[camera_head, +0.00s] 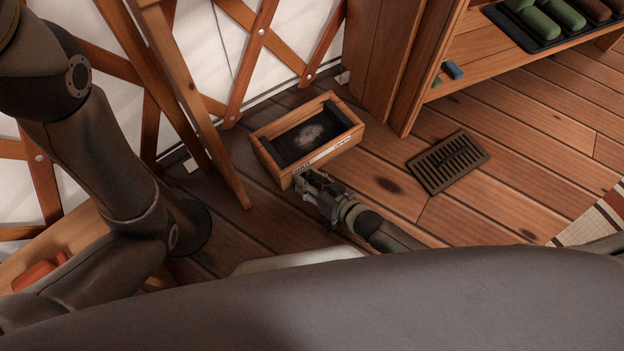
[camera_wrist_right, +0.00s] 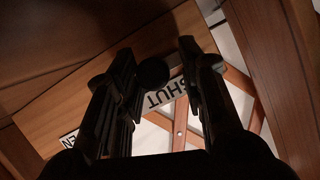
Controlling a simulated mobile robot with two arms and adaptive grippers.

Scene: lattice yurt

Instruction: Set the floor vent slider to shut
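The floor vent is a wooden box (camera_head: 310,152) with a dark inside, standing on the floor by the lattice wall. Its front rim carries a white label strip (camera_head: 326,152). In the right wrist view the label reads SHUT (camera_wrist_right: 165,95), and part of OPEN (camera_wrist_right: 68,140) shows further left. A dark round knob (camera_wrist_right: 152,72), seemingly the slider's, lies between the fingers of my right gripper (camera_wrist_right: 155,62), close to SHUT. The fingers stand apart; firm contact does not show. My left gripper is out of frame.
A dark slatted floor grate (camera_head: 447,162) lies to the right. A wooden shelf (camera_head: 470,60) holds a dark tray (camera_head: 545,45) with green rolls and a small blue block (camera_head: 452,69). A slanted wooden post (camera_head: 195,110) stands left of the box. A striped rug (camera_head: 595,218) lies at right.

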